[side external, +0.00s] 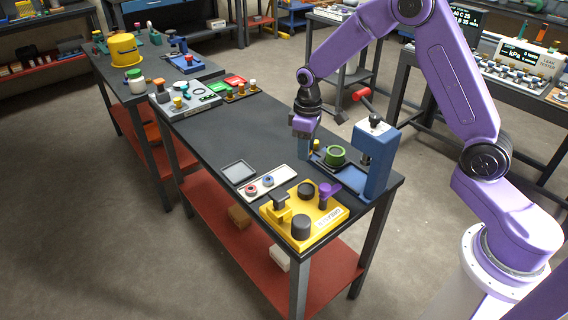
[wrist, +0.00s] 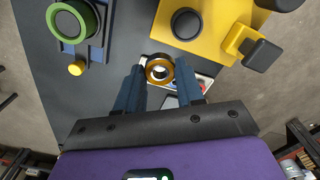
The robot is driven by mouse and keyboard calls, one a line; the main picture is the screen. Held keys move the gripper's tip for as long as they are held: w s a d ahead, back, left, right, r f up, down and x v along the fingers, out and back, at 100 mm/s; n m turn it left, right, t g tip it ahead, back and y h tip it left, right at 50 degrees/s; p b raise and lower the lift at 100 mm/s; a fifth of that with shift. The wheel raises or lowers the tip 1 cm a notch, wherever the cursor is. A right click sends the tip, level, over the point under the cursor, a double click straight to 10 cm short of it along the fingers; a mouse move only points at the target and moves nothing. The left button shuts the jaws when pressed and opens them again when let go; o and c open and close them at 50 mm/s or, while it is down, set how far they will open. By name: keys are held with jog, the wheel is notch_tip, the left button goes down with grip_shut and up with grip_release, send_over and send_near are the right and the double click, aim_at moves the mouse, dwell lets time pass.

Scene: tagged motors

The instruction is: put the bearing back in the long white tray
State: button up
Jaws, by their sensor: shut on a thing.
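My gripper (wrist: 160,70) is shut on the bearing (wrist: 160,78), a ring with an orange-brown band and a dark rim, held between the blue fingertips. In the side external view my gripper (side external: 304,150) is above the bench, left of the blue press; I cannot clearly make out the bearing there. The long white tray (side external: 284,171) lies on the bench in front of the gripper, apart from it. It holds a red-marked ring (side external: 251,190) and a blue-marked ring (side external: 268,181). In the wrist view the tray (wrist: 206,80) is partly hidden behind the bearing and right finger.
A yellow fixture (side external: 312,219) with dark round parts stands beside the tray at the bench's near end. The blue press (side external: 378,150) with a green ring (side external: 336,156) is right of my gripper. A grey square tray (side external: 238,172) lies left. The bench's middle is clear.

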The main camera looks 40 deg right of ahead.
send_near(284, 174)
jog(key=shift+s+d+f, duration=0.1)
jog(key=shift+s+f, duration=0.3)
jog(key=shift+s, duration=0.05)
jog(key=shift+w+f, duration=0.45)
jog(key=shift+f, duration=1.7)
jog(key=shift+f, duration=0.55)
jog(key=o, duration=1)
notch_tip(284, 174, up, 13)
jog(key=shift+r, duration=0.1)
